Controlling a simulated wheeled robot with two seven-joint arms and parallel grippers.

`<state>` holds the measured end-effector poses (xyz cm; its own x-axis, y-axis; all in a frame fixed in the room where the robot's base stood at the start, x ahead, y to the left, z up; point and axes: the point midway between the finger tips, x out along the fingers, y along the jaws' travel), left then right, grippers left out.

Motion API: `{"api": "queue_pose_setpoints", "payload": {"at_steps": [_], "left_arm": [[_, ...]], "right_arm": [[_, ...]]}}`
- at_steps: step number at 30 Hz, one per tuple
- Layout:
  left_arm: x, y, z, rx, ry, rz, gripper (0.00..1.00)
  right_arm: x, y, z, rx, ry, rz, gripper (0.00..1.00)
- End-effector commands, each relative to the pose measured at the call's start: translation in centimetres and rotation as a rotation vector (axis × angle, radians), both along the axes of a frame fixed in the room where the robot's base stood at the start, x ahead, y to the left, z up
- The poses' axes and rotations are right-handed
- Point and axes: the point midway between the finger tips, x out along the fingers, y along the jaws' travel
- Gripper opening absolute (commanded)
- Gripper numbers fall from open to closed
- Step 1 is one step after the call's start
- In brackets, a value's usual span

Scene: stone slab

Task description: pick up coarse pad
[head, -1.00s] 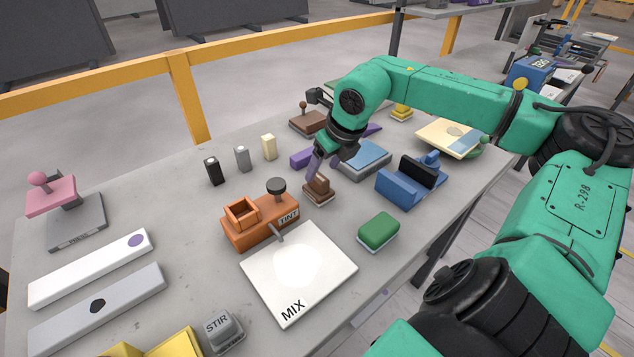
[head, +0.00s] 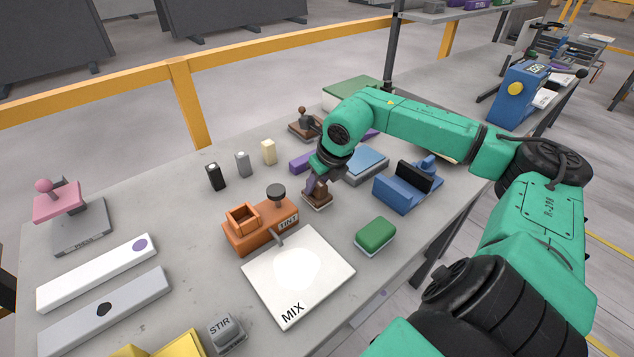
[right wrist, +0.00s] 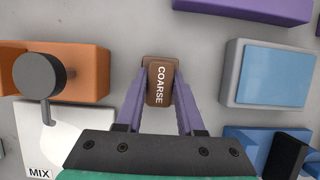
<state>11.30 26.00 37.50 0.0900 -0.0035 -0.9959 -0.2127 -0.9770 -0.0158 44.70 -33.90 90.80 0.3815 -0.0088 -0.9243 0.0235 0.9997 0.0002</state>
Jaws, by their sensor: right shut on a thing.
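The coarse pad (right wrist: 160,84) is a small brown block labelled COARSE, on a thin lighter-brown base. In the right wrist view it sits between the two purple fingers of my right gripper (right wrist: 160,100), which is shut on it. In the head view the coarse pad (head: 317,196) is at the middle of the slab, right of the orange TINT unit, with my right gripper (head: 316,183) over it from above. The arm hides part of the gripper. I cannot tell whether the pad is clear of the slab. My left gripper is not in view.
The orange TINT unit (head: 262,226) with a black knob stands left of the pad. The white MIX plate (head: 325,290) lies in front. A green pad (head: 375,234), a blue holder (head: 400,194) and a blue-topped grey block (head: 366,163) are to the right.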

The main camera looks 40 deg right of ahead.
Motion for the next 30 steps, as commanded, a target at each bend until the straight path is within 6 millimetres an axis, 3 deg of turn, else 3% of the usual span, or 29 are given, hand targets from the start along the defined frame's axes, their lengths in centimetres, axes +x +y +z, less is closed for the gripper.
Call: {"api": "queue_pose_setpoints", "payload": {"at_steps": [5, 8, 15, 21, 24, 30], "left_arm": [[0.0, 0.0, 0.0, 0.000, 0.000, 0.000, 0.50], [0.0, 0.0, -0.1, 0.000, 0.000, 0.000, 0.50], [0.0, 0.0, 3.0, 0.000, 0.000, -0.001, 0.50], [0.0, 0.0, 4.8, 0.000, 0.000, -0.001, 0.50], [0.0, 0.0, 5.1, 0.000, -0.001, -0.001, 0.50], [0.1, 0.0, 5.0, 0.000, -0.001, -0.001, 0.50]], "right_arm": [[0.1, 0.0, 1.3, 0.000, -0.005, -0.001, 0.00], [0.1, 0.0, 3.2, 0.001, -0.007, -0.001, 0.00], [0.2, 0.1, 13.0, 0.006, -0.013, 0.003, 0.00], [0.1, 0.1, 18.5, 0.003, -0.007, 0.003, 0.00], [0.1, 0.0, 19.8, 0.001, -0.005, 0.002, 0.00], [0.0, 0.0, 20.1, 0.000, -0.001, 0.002, 0.00]]}}
